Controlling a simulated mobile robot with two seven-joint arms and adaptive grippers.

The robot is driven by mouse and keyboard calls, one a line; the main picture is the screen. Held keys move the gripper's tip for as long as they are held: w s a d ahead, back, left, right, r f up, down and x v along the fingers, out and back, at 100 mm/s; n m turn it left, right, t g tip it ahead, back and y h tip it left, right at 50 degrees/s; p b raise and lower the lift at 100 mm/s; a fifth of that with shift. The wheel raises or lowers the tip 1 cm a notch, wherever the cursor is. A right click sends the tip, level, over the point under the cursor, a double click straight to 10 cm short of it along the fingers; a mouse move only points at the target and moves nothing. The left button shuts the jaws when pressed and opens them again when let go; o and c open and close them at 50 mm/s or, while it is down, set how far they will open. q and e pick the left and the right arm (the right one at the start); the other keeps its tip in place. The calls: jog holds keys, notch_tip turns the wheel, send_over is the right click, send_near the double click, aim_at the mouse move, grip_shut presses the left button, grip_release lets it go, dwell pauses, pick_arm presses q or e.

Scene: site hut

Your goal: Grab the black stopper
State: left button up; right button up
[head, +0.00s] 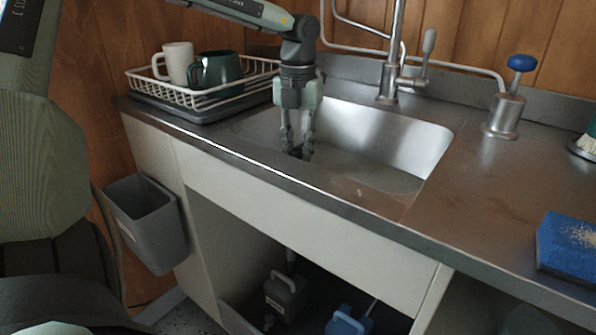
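My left gripper (297,148) points down into the left part of the steel sink basin (400,148). Its fingers stand apart. A small dark thing, perhaps the black stopper (297,153), shows low between the fingertips. It is mostly hidden by the fingers and the sink's front rim, and I cannot tell whether they grip it. My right gripper is not in view.
A white dish rack (172,97) with a white mug (176,62) and a dark green mug (216,70) stands left of the sink. The tap (390,60) rises behind it. A blue-topped dispenser (505,112) and blue sponge (568,243) are right. A grey bin (155,230) hangs below.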

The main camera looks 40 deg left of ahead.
pick_arm(q)
grip_shut()
